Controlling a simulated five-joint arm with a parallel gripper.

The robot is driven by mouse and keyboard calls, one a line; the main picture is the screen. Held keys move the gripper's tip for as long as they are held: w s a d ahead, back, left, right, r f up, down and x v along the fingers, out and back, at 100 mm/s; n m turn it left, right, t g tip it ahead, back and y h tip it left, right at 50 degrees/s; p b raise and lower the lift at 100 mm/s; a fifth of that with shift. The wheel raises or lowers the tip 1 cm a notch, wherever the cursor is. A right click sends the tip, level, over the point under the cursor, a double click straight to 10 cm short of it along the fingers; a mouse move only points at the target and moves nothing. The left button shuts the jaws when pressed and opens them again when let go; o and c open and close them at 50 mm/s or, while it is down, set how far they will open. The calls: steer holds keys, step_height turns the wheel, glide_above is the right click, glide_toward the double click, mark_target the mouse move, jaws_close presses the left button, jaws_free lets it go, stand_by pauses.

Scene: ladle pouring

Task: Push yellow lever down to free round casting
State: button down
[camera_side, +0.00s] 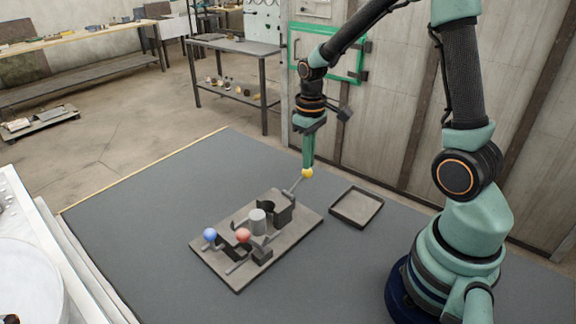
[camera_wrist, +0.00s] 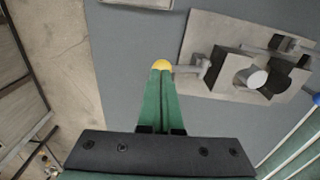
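The yellow lever's ball knob (camera_side: 307,173) stands at the upper end of a grey rod that tilts up from the back of the grey fixture board (camera_side: 300,231). The knob also shows in the wrist view (camera_wrist: 161,66). My gripper (camera_side: 308,164) points down with its fingers together, its tips at the top of the knob; whether they touch it I cannot tell. In the wrist view the shut fingers (camera_wrist: 161,76) cover part of the knob. The round casting, a light grey cylinder (camera_side: 257,220), stands upright on the board beside a dark curved block (camera_side: 280,206).
A red-knobbed lever (camera_side: 243,236) and a blue-knobbed lever (camera_side: 210,234) sit at the board's front left. An empty dark tray (camera_side: 346,217) lies to the board's right. The grey mat (camera_side: 150,215) is clear left of the board.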

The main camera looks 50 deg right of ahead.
step_height(320, 180, up, 9)
stand_by(1.2)
steer(key=s+a+r+t, duration=0.5)
steer(key=s+a+r, duration=0.1)
steer(key=s+a, duration=0.2)
steer(key=shift+a+t, duration=0.3)
steer(key=shift+a, duration=0.6)
